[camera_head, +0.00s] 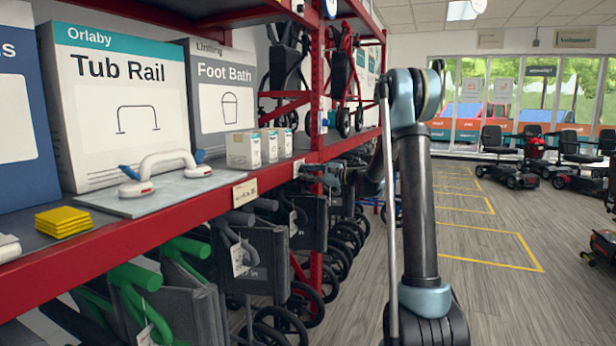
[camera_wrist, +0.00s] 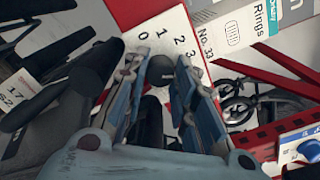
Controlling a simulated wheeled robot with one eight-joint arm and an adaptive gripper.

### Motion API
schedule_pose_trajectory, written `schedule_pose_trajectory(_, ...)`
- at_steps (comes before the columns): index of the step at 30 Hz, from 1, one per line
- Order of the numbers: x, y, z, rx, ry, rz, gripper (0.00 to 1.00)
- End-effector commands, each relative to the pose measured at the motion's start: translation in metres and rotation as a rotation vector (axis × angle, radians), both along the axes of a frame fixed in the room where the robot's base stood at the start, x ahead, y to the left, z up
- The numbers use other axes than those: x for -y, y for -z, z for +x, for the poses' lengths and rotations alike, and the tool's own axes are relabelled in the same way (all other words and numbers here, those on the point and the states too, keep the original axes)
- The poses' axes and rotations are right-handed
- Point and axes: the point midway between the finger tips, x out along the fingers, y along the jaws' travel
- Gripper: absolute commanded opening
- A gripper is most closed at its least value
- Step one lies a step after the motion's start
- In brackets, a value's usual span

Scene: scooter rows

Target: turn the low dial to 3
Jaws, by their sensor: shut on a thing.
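My gripper (camera_wrist: 162,66) is shut on the black knob of the low dial (camera_wrist: 160,72), with one finger on each side of it. In the head view my gripper (camera_head: 328,177) is at the red shelf upright, just below the shelf edge, and the dial cannot be made out.
A blue dial (camera_wrist: 308,151) on a white plate is at the lower right in the wrist view. Folded walkers with dark bags (camera_head: 262,260) stand under the red shelf (camera_head: 205,205). Cartons and a grab handle (camera_head: 160,170) are on it. Open floor (camera_head: 490,260) lies to the right.

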Motion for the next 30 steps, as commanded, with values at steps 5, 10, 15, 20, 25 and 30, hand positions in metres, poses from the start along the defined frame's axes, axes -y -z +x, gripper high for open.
schedule_pose_trajectory(5,-0.0002,0.0014,-0.0011,0.103,-0.002,-0.040,0.01)
schedule_pose_trajectory(10,-0.0002,0.0016,-0.0013,0.215,-0.002,-0.081,0.01)
schedule_pose_trajectory(15,-0.0001,0.0020,-0.0015,0.313,-0.002,-0.117,0.01)
schedule_pose_trajectory(20,-0.0001,0.0023,-0.0018,0.379,-0.003,-0.142,0.01)
schedule_pose_trajectory(25,-0.0001,0.0026,-0.0019,0.417,-0.003,-0.156,0.01)
schedule_pose_trajectory(30,0.0000,0.0028,-0.0022,0.430,-0.003,-0.161,0.01)
